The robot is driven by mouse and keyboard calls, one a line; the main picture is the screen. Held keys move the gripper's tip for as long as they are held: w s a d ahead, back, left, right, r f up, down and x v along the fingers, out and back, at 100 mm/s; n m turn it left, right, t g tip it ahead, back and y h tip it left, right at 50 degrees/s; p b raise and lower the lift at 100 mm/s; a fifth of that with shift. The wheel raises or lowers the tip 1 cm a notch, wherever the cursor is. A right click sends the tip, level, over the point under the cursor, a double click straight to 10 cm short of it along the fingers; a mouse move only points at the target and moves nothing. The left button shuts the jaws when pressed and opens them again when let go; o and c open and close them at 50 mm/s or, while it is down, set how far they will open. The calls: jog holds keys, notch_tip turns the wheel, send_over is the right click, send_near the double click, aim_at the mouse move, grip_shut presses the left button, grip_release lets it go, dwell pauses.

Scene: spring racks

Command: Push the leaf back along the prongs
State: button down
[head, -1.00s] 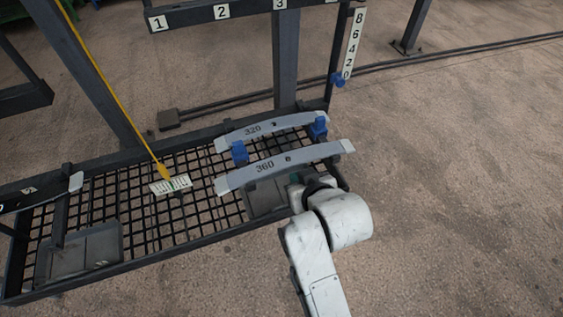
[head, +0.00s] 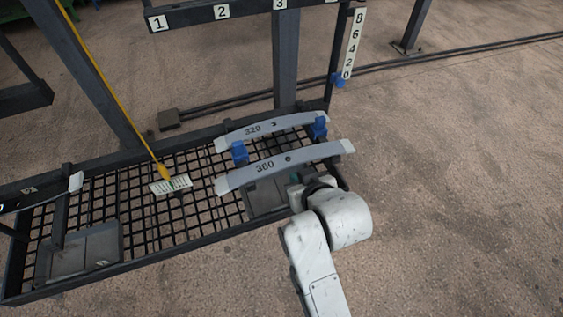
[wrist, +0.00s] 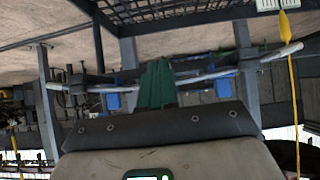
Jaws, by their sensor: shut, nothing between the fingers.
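Two grey curved leaves with pale ends span the right end of the rack: the leaf marked 320 (head: 285,125) behind and the leaf marked 360 (head: 300,159) in front. Blue blocks (head: 239,152) (head: 319,127) show between and beside them; the prongs are largely hidden. My gripper (head: 295,178) is in front of and just below the 360 leaf, mostly hidden by my wrist. In the wrist view my green fingers (wrist: 156,68) are shut and empty, overlapping the middle of a pale curved leaf (wrist: 200,78). I cannot tell whether they touch it.
A mesh shelf (head: 110,200) lies below. A yellow rod (head: 118,110) ends at a white marked tag (head: 170,185) on the left. A numbered scale (head: 353,42) with a blue slider (head: 338,80) stands at the back right. Bare floor (head: 460,180) is clear on the right.

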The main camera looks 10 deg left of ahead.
aim_at(291, 164)
jog(key=shift+w+a+b, duration=0.25)
jog(key=shift+w+a, duration=0.45)
jog(key=shift+w, duration=0.3)
jog(key=shift+w+a+b, duration=0.25)
jog(key=shift+w+a, duration=0.4)
jog(key=shift+w, duration=0.35)
jog(key=s+d+p, duration=0.3)
jog(key=s, duration=0.2)
jog(key=shift+d, duration=0.2)
jog(key=shift+d, duration=0.1)
jog(key=s+d+f+m+g+h, duration=0.1)
jog(key=s+d+f, duration=0.15)
jog(key=d, duration=0.45)
jog(key=s+d+f+m+g+h, duration=0.1)
jog(key=s+d+f+h, duration=0.1)
jog(key=s+d, duration=0.3)
jog(key=s+d+f+m+g+h, duration=0.1)
jog(key=s+d+f+m, duration=0.1)
jog(key=d, duration=0.6)
jog(key=s+d+m+g+h, duration=0.1)
jog(key=s+d+g, duration=0.1)
jog(key=s+d, duration=0.3)
jog(key=s+d+m+g+h, duration=0.1)
jog(key=s+d, duration=0.5)
jog(key=s, duration=0.7)
jog(key=shift+s+d+f+m+g, duration=0.15)
jog(key=shift+f+m+g, duration=0.25)
jog(key=shift+m+g, duration=0.35)
